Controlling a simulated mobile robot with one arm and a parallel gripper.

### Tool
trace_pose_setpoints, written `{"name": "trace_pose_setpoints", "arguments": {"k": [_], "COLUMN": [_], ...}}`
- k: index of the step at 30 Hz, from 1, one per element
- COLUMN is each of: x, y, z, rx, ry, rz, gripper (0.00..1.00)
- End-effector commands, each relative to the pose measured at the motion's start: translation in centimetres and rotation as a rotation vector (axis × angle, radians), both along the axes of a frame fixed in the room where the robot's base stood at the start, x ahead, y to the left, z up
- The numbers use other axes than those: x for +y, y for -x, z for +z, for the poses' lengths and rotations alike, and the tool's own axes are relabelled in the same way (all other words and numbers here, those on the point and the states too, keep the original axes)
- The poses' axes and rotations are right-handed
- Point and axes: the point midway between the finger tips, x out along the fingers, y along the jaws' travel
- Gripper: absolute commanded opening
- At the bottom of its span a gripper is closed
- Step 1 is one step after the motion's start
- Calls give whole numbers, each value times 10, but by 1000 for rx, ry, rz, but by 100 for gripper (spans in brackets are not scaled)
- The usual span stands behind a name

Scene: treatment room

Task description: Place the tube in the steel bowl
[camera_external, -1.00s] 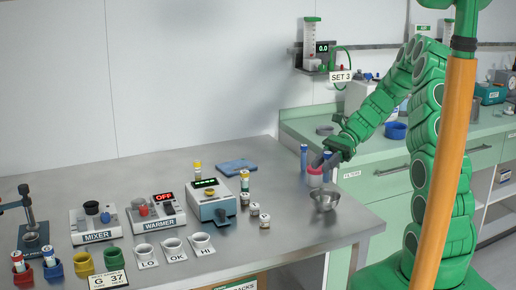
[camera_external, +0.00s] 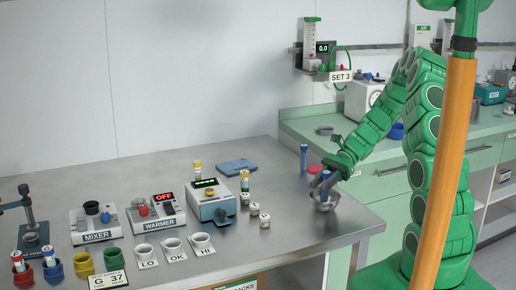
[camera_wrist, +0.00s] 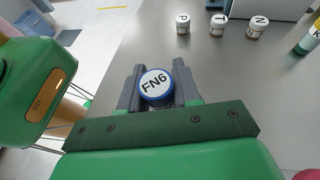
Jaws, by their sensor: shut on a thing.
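My gripper (camera_external: 321,183) is shut on a tube (camera_wrist: 156,86) with a white, blue-rimmed top marked FN6. In the wrist view the tube is upright between the two grey fingers (camera_wrist: 157,92), seen from above. I cannot tell whether the tube touches the bowl. The bowl is hidden in the wrist view.
Another blue-capped tube (camera_external: 304,157) stands behind the bowl, by a pink-red item (camera_external: 314,168). Several small labelled jars (camera_external: 254,209) stand left of the bowl beside the blue-white device (camera_external: 213,201). The table front between the cups (camera_external: 202,243) and bowl is clear.

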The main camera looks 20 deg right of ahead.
Motion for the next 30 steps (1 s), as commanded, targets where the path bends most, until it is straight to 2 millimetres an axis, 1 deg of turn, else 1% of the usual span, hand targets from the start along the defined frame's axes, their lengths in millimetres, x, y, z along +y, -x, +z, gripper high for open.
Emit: {"name": "trace_pose_setpoints", "arguments": {"k": [5,6,11,12,30], "x": [0,0,0,0,0], "y": [0,0,0,0,0], "z": [0,0,0,0,1], "rx": [0,0,0,0,0], "ry": [0,0,0,0,0], "rz": [0,0,0,0,0], "gripper": [3,35,59,62,62]}}
